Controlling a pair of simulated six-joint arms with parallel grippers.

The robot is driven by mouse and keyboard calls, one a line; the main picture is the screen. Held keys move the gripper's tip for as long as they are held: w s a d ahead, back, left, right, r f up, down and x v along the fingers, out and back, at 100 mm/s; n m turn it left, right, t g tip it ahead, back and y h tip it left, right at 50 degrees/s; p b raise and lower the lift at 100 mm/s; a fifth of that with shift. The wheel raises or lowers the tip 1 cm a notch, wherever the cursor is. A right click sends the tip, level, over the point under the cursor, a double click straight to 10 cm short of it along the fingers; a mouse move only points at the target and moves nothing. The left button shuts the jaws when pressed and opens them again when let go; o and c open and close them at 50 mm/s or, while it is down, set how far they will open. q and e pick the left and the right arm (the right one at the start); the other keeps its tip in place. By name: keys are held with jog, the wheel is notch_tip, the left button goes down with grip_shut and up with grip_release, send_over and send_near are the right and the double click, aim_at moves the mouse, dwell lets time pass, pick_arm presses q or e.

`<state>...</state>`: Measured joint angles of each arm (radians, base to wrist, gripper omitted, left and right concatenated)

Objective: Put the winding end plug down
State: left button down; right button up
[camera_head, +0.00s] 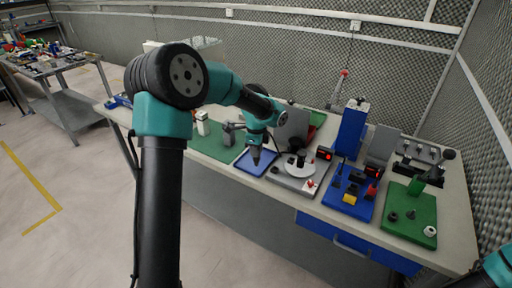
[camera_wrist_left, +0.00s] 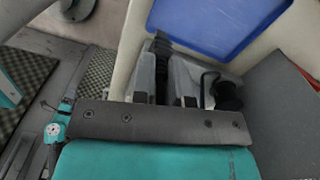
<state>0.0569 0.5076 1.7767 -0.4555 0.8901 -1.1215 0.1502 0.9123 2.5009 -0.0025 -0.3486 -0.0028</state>
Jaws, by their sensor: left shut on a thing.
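My left gripper (camera_head: 256,150) points down over the blue mat (camera_head: 244,168) on the bench. It is shut on a small dark piece, which I take to be the winding end plug (camera_head: 256,160); the fingers hide part of it. In the left wrist view, the dark ribbed piece (camera_wrist_left: 161,48) shows at the fingers, with the blue mat (camera_wrist_left: 215,22) beyond. I cannot tell whether the piece touches the mat. My right gripper is out of view; only a bit of the right arm shows at the lower right corner.
Right of the blue mat stands a grey fixture with a white disc (camera_head: 299,169). Further right are a blue fixture (camera_head: 350,203) and a green board (camera_head: 408,222) with small parts. A green mat (camera_head: 213,143) lies to the left, with a white-topped piece (camera_head: 202,125) on it.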

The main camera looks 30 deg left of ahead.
pick_arm(q)
jog(key=w+a, duration=0.4)
jog(key=w, duration=0.2)
jog(key=shift+w+f, duration=0.35)
jog(key=shift+w, duration=0.05)
jog(key=shift+a, duration=0.1)
jog(key=shift+f, duration=1.8)
jog(key=shift+f, duration=0.1)
jog(key=c, duration=1.1)
grip_release()
notch_tip(320, 180, up, 12)
jog(key=shift+r, duration=0.15)
